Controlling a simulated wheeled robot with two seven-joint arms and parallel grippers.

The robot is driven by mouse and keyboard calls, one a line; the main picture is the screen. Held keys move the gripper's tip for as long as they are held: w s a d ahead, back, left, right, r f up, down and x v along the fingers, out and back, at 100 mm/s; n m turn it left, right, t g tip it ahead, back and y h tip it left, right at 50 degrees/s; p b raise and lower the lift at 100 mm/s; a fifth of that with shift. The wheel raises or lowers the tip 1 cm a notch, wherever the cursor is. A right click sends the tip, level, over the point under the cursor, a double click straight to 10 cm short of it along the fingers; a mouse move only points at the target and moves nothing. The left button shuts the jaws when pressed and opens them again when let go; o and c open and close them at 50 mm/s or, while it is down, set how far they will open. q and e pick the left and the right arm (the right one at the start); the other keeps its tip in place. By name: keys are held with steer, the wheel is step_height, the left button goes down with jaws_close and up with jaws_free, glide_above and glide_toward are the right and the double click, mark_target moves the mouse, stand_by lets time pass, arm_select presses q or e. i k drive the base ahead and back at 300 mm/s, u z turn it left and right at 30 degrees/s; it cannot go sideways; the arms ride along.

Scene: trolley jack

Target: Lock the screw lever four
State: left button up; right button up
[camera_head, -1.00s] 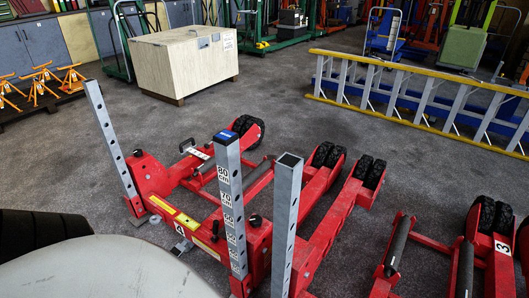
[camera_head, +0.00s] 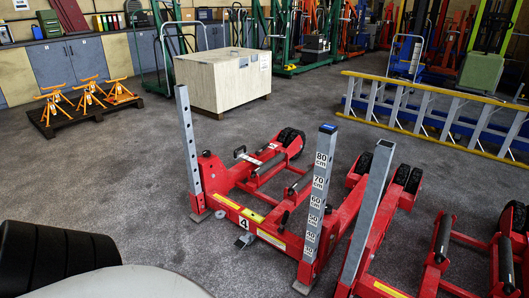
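A red trolley jack (camera_head: 275,228) marked with a 4 stands on the floor at centre right. It has an upright grey post with holes (camera_head: 190,140) at its left end and a grey post with a centimetre scale (camera_head: 318,190) at its right. A small grey metal pedal-like part (camera_head: 245,241) sits low at its front, just right of the 4 label. A black-handled part (camera_head: 240,153) shows behind the front beam. I cannot tell which part is the screw lever or whether it is locked. Neither of my grippers is in view.
Another red jack with a tilted grey post (camera_head: 367,215) stands close on the right. A wooden crate (camera_head: 222,78) is behind. Orange stands (camera_head: 88,93) sit on a dark pallet at the left. A yellow-railed ladder (camera_head: 440,108) lies at back right. The floor left of the jack is clear.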

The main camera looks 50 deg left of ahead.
mark_target(287, 213)
steer(key=u, duration=1.55)
steer(key=i, duration=0.5)
steer(key=u, duration=1.05)
steer(key=i, duration=2.6)
steer(key=z, duration=3.2)
